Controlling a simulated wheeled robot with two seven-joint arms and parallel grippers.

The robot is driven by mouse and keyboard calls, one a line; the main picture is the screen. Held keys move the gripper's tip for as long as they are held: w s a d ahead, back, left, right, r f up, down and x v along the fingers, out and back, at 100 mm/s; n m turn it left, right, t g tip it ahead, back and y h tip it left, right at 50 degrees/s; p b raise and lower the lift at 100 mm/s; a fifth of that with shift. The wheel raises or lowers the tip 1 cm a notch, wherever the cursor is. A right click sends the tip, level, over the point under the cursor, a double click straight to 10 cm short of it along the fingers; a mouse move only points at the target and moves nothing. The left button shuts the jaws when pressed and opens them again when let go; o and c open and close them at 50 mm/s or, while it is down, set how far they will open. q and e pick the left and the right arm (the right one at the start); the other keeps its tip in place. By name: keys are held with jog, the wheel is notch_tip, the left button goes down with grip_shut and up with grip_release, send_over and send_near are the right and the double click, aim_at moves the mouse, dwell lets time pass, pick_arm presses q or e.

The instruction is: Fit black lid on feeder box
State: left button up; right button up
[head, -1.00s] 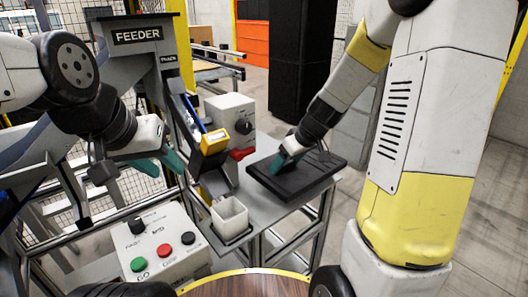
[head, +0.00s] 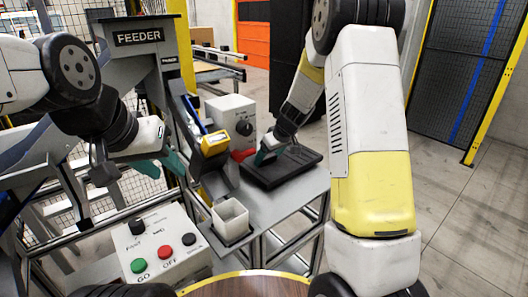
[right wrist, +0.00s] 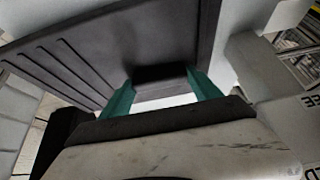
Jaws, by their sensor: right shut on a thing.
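The black lid (head: 287,165) is a flat dark plate with a raised handle, over the grey table beside the white control box. My right gripper (head: 262,157) has its teal fingers shut on the lid's handle. The right wrist view shows the fingers on both sides of the black handle (right wrist: 165,75), with the ribbed lid (right wrist: 75,60) beyond. I cannot tell whether the lid touches the table. The grey feeder box (head: 137,60), marked FEEDER, stands at upper left; its inside is hidden. My left gripper (head: 172,163) is beside the feeder's chute; its finger gap is unclear.
A white box with a black knob (head: 232,118) stands behind the lid. A white square cup (head: 230,218) sits under the yellow-tipped chute (head: 213,145). A button panel (head: 160,250) is at front left. Bare grey table (head: 275,203) lies in front of the lid.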

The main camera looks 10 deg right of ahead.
jog(key=shift+f, duration=0.1)
jog(key=o, duration=2)
jog(key=shift+o, duration=0.2)
